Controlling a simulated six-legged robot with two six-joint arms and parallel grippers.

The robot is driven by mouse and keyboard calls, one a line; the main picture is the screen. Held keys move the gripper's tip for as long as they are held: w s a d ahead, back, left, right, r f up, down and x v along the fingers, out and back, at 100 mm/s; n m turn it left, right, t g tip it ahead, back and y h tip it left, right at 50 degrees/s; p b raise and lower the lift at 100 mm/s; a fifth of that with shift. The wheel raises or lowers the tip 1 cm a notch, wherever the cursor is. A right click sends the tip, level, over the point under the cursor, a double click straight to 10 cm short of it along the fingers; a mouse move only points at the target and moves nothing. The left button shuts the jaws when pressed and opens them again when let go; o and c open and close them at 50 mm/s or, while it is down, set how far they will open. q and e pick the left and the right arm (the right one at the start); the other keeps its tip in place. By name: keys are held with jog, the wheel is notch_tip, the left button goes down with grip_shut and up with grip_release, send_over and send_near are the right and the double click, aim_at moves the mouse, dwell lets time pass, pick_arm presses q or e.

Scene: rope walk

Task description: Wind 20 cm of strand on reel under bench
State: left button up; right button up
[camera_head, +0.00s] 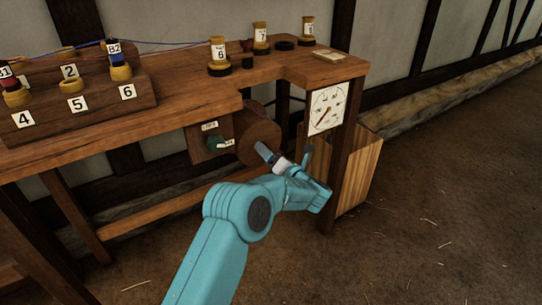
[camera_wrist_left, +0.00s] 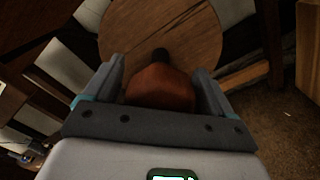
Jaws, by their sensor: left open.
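The reel under the bench shows as a round wooden disc (camera_head: 258,131) in the head view, and it fills the top of the left wrist view (camera_wrist_left: 160,28). A reddish-brown handle (camera_wrist_left: 160,88) with a dark stub stands out from the disc. My left gripper (camera_head: 286,153) is in front of the reel, with its fingers apart. In the left wrist view the fingers (camera_wrist_left: 158,82) are on both sides of the handle; I cannot tell whether they touch it. The strand on the reel cannot be made out. My right gripper is not in view.
The wooden bench (camera_head: 175,95) carries numbered spools and a stepped rack (camera_head: 92,98). A panel with a green knob (camera_head: 215,143) is left of the reel. The floor to the right is clear.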

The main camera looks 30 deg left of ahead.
pick_arm(q)
jog(key=c, duration=1)
jog(key=shift+c, duration=0.2)
